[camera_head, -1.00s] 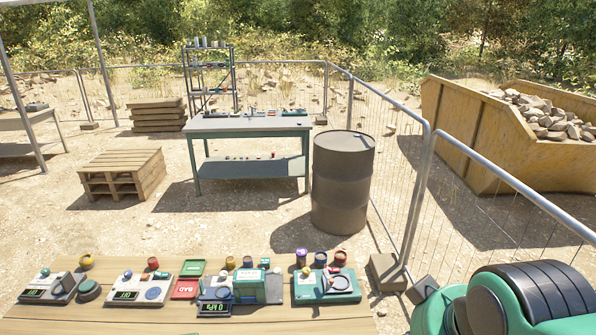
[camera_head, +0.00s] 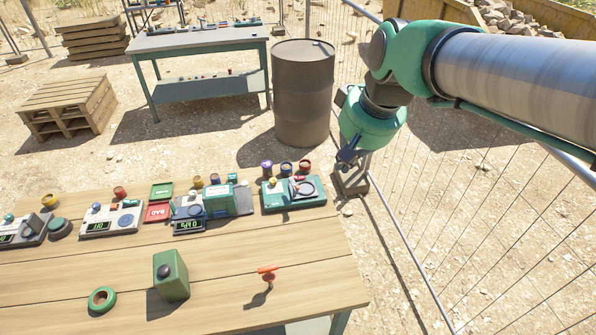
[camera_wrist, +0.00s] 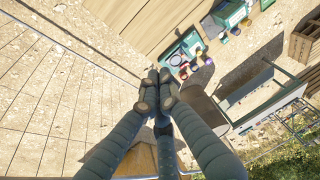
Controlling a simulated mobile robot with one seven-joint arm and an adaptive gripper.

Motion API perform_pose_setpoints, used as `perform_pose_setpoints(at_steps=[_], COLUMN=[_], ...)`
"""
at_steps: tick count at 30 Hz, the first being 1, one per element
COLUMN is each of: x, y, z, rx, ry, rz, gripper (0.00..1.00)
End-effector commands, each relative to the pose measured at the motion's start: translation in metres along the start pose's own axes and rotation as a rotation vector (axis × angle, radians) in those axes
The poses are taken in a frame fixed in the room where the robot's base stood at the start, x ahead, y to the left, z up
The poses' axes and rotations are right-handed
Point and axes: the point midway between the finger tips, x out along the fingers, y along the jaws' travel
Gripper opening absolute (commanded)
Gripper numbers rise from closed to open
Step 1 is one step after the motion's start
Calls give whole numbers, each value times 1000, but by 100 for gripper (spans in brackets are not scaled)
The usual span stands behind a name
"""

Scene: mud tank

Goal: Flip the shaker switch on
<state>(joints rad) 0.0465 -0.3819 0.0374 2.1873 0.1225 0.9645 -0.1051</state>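My gripper (camera_head: 352,155) hangs off the right end of the front wooden bench (camera_head: 225,262), beside the teal device with a round plate (camera_head: 292,193). In the wrist view its dark fingers (camera_wrist: 157,92) meet close together at the tips, with nothing seen between them. A red lever (camera_head: 268,272) stands upright near the bench's right front. A green box with a black knob (camera_head: 170,275) stands to its left. I cannot tell which of these is the shaker switch, or its position. My gripper touches none of them.
Scales (camera_head: 112,220) and small jars line the bench's back edge. A green ring (camera_head: 102,299) lies at the front. A dark barrel (camera_head: 303,95) and a second table (camera_head: 200,40) stand behind. A wire fence (camera_head: 450,220) runs along the right.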

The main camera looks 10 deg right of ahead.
Motion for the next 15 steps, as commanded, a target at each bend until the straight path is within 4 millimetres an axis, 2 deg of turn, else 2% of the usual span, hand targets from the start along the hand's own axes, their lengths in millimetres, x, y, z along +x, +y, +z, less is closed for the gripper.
perform_pose_setpoints(at_steps=[3, 15], x=[11, 62], y=[1, 8], z=[-29, -117], rx=[6, 19], ry=[-29, -112], rz=[-18, -82], gripper=[0, 0])
